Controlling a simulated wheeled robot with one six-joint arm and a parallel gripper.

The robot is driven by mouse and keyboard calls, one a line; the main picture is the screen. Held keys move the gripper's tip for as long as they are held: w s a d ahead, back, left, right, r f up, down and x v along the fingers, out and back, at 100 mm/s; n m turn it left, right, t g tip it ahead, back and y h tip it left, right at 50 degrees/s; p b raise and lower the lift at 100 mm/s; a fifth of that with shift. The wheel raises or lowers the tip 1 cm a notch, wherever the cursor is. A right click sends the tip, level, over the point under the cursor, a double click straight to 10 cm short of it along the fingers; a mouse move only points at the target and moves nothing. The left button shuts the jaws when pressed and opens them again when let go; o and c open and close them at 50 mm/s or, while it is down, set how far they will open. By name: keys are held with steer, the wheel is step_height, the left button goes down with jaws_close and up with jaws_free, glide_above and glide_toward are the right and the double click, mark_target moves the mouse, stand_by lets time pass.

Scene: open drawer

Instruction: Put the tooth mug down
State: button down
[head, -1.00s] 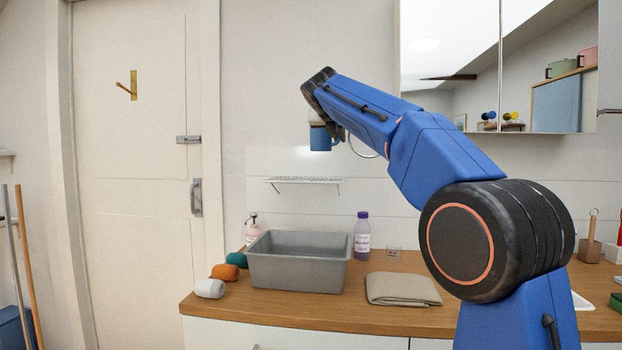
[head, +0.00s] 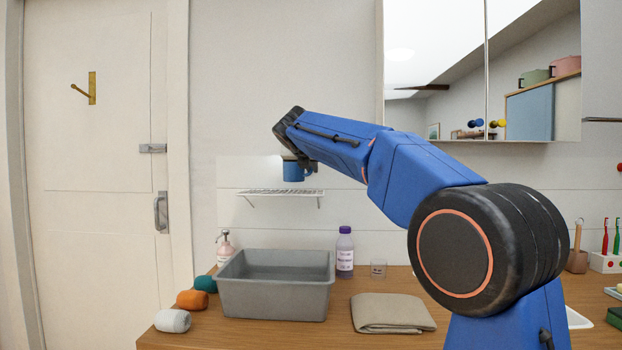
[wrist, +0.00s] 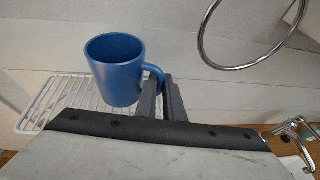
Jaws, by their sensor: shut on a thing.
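The blue tooth mug (head: 293,171) is upright just above the white wire shelf (head: 281,193) on the wall; I cannot tell whether it touches. In the wrist view the mug (wrist: 115,72) has its handle to the right, and my gripper (wrist: 160,82) is shut on that handle. The wire shelf (wrist: 62,92) shows below and left of the mug there. In the head view my gripper (head: 304,163) is partly hidden behind my arm.
A metal ring (wrist: 212,52) hangs on the wall right of the mug. Below the shelf, the counter holds a grey basin (head: 275,287), a purple-capped bottle (head: 345,255), a clear cup (head: 378,268) and a folded cloth (head: 390,313). The shelf looks otherwise empty.

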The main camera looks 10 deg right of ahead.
steer(key=shift+f, duration=1.55)
steer(key=c, duration=1.9)
jaws_free()
steer(key=shift+f, duration=0.15)
steer(key=shift+o, duration=0.2)
steer(key=v, duration=1.2)
steer(key=shift+s, duration=0.1)
